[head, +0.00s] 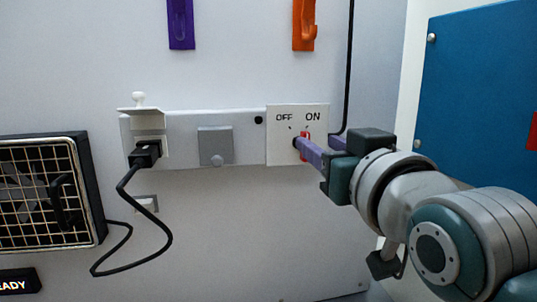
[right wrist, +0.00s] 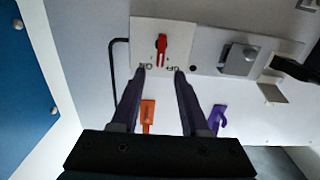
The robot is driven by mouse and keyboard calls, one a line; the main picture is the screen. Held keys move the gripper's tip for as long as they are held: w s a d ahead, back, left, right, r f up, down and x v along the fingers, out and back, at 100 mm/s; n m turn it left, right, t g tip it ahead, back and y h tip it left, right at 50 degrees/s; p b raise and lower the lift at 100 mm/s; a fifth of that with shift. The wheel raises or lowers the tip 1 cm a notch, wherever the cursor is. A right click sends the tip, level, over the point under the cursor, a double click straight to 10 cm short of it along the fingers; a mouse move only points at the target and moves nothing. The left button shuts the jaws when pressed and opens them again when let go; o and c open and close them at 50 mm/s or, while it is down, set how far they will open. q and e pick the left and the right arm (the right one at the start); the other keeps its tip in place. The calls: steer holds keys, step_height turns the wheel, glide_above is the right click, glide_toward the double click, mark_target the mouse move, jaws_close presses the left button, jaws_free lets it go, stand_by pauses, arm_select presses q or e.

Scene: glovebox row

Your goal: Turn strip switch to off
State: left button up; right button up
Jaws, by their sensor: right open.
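The strip switch is a red knob (right wrist: 161,48) on a white plate (head: 284,152) marked OFF at left and ON at right. In the head view the knob (head: 307,138) is partly hidden by my fingers, and its visible upper end leans toward ON. The right wrist view shows the plate upside down, with the knob's narrow end toward the ON side. My right gripper (right wrist: 160,71) is open, its two purple fingers apart with nothing between them. In the head view its fingertips (head: 298,143) overlap the knob; I cannot tell whether they touch. My left gripper is not in view.
The white power strip (head: 185,126) runs left from the plate, with a grey square cover (head: 215,145) and a black plug (head: 145,154). Its cable (head: 168,222) hangs toward a fan (head: 45,195). Purple (head: 181,25) and orange (head: 304,25) hooks are above. A blue panel (head: 475,90) stands right.

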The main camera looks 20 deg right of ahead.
steer(key=shift+s+a, duration=0.1)
steer(key=shift+s, duration=1.4)
